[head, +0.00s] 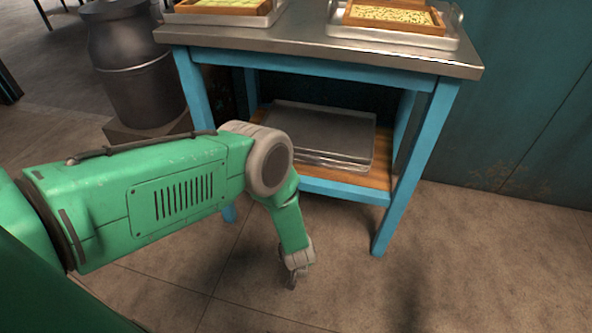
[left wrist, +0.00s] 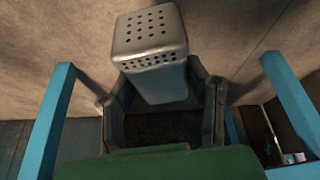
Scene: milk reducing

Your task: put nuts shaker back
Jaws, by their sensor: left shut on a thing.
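In the head view my left gripper (head: 294,269) hangs low over the floor, in front of the blue table. The shaker cannot be clearly made out there. My right gripper is in neither view.
A blue-framed table with a steel top (head: 300,38) holds a wooden tray of nuts (head: 392,15) and another wooden tray (head: 225,5). Metal trays (head: 325,135) lie on its lower wooden shelf. A dark metal can (head: 140,75) stands left. Floor is clear at right.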

